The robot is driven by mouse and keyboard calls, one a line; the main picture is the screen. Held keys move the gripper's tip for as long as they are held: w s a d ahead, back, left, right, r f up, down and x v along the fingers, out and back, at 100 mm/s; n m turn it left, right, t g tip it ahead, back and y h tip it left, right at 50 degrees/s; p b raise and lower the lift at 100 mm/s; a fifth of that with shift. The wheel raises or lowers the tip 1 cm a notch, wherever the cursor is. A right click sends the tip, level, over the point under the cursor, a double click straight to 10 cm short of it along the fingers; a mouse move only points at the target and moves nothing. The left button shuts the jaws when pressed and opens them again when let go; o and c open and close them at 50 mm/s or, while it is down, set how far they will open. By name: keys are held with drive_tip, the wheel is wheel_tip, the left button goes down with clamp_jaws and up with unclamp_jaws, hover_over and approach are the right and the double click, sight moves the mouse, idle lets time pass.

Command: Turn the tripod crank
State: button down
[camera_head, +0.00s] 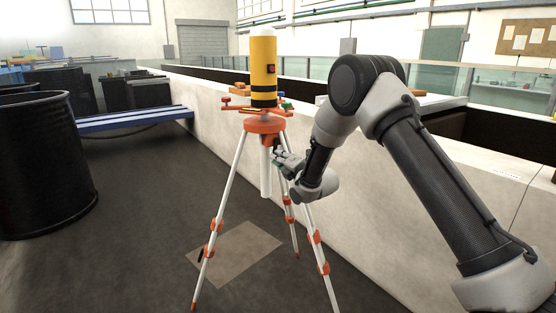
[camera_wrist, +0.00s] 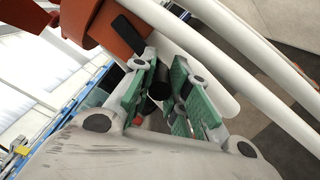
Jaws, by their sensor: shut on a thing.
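The tripod (camera_head: 266,125) stands upright on the floor, with white legs, an orange head and orange leg clamps. A yellow cylinder (camera_head: 263,68) with black bands and a white top sits on it. The tripod crank shows in the wrist view as a dark arm (camera_wrist: 130,36) beside the orange head, with a black knob (camera_wrist: 159,91) between the green finger pads. My gripper (camera_head: 277,157) is at the right of the white centre column (camera_head: 266,172), just below the head. In the wrist view my gripper (camera_wrist: 163,92) is shut on the crank's knob. The fingers partly hide the knob.
A long pale wall (camera_head: 380,190) of the flume runs behind and to the right of the tripod. A blue bench (camera_head: 135,119) and a large black bin (camera_head: 42,165) stand at the left. A flat tan patch (camera_head: 235,252) lies under the tripod. The floor between bin and tripod is clear.

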drive_tip(key=shift+f, duration=0.2)
drive_tip(key=c, duration=1.3)
unclamp_jaws()
drive_tip(key=shift+r, duration=0.1)
drive_tip(key=v, duration=1.2)
drive_tip(key=shift+c, duration=0.3)
